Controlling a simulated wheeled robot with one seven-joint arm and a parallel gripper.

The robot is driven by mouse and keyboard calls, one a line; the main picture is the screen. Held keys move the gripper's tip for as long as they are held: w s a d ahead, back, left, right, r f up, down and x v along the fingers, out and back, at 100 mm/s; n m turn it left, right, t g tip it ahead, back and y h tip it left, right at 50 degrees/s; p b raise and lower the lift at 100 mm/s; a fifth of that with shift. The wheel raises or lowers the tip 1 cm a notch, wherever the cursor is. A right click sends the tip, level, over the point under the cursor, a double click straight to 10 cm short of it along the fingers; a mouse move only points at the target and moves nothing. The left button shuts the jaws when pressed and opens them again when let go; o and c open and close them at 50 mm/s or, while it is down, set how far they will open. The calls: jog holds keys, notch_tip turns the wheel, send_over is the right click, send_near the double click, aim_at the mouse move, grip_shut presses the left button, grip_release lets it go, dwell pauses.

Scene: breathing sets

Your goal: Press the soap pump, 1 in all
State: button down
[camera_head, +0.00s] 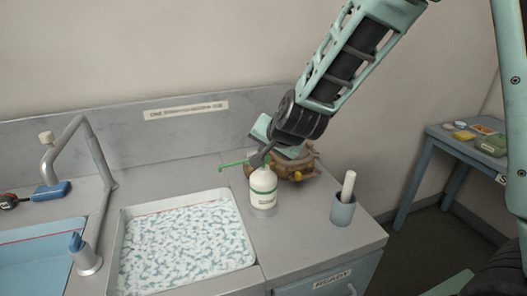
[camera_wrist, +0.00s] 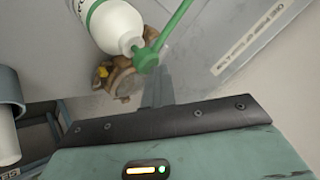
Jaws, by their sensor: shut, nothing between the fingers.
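The soap pump is a white bottle (camera_head: 263,188) with green bands and a green pump spout (camera_head: 231,165) that points left. It stands upright on the grey counter, right of the tray. My gripper (camera_head: 258,158) is shut and empty, with its fingertips at the pump head on top of the bottle. In the wrist view the bottle (camera_wrist: 115,27) lies at the top, its green pump head (camera_wrist: 147,60) just beyond my shut fingertips (camera_wrist: 157,80). I cannot tell whether they touch it. My gripper hides part of the pump head in the head view.
A brown fitting (camera_head: 309,166) sits right behind the bottle. A grey cup (camera_head: 342,210) with a white rod stands to its right. A tray (camera_head: 253,261) with a blue-white speckled filling, a tap (camera_head: 93,150) and a sink (camera_head: 35,250) are left. A side table (camera_head: 440,137) stands far right.

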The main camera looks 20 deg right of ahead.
jog(key=shift+r+p, duration=0.9)
jog(key=shift+r, duration=0.3)
notch_tip(320, 180, up, 5)
jog(key=p, duration=0.4)
jog(key=shift+p, duration=0.35)
